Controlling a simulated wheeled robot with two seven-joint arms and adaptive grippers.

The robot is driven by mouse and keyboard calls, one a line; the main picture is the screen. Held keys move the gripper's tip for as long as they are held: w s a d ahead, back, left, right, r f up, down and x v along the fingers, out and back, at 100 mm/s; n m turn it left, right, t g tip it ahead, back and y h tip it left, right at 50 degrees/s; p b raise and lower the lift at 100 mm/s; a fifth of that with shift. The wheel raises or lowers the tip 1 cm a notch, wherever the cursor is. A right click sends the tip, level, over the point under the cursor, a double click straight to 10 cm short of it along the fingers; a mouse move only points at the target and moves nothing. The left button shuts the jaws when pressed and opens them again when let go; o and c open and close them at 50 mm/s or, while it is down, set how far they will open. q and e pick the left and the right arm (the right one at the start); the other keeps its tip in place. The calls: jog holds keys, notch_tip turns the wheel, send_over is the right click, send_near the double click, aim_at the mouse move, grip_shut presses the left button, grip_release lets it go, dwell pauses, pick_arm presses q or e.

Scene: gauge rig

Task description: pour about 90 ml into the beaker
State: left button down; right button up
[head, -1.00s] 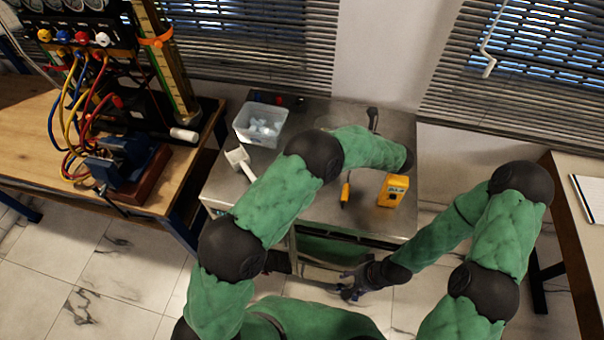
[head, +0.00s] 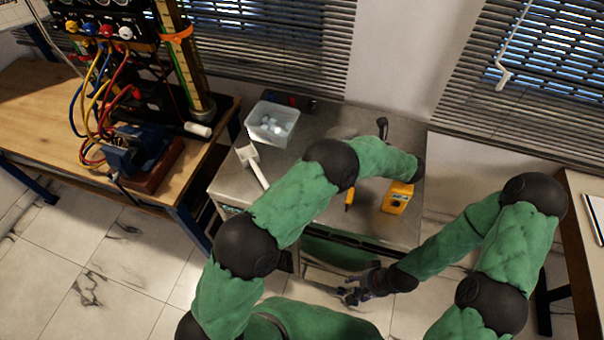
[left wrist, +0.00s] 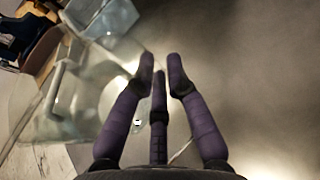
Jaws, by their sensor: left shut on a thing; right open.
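My left gripper (left wrist: 160,75) shows in the left wrist view with its dark purple fingers close together. It is shut on what looks like a clear vessel (left wrist: 85,110), whose see-through wall spreads to the left of the fingers. I cannot tell whether this is the beaker, or whether there is liquid in it. My right gripper (head: 358,287) is open and empty, low in front of the metal bench. No other beaker can be made out.
The metal bench (head: 318,128) bears a clear bin (head: 271,124) with pale items, a white scoop-like tool (head: 252,165), a yellow meter (head: 398,197) and a dark curved item (head: 382,127). A wooden table (head: 35,120) with a hose rig and vise stands left.

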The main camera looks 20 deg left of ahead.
aim_at(337, 131)
pick_arm(q)
jog(key=s+a+n+t+b, duration=0.1)
jog(key=b, duration=0.1)
jog(key=s+a+n+t+h+b, duration=0.1)
jog(key=n+b, duration=0.1)
jog(key=shift+f+b, duration=0.35)
jog(key=shift+f, duration=0.05)
jog(key=shift+n+t+h, duration=0.3)
jog(key=shift+n+h, duration=0.1)
jog(key=shift+n, duration=0.3)
jog(key=r, duration=0.1)
jog(key=s+r, duration=0.1)
jog(key=a+r+p, duration=0.1)
jog(key=r, duration=0.1)
jog(key=shift+s+r, duration=0.1)
jog(key=shift+s, duration=0.1)
jog(key=shift+r+b, duration=0.15)
jog(key=shift+b, duration=0.3)
jog(key=shift+s+a+r+n+t, duration=0.2)
jog(key=shift+r+n+t, duration=0.2)
jog(key=shift+r+n, duration=0.15)
jog(key=shift+r, duration=0.15)
jog(key=shift+s+n+b, duration=0.15)
jog(key=shift+n+b, duration=0.1)
jog(key=shift+b, duration=0.5)
jog(key=shift+s+a+r+n+t+b, duration=0.2)
jog(key=shift+n+t+b, duration=0.2)
jog(key=shift+b, duration=0.25)
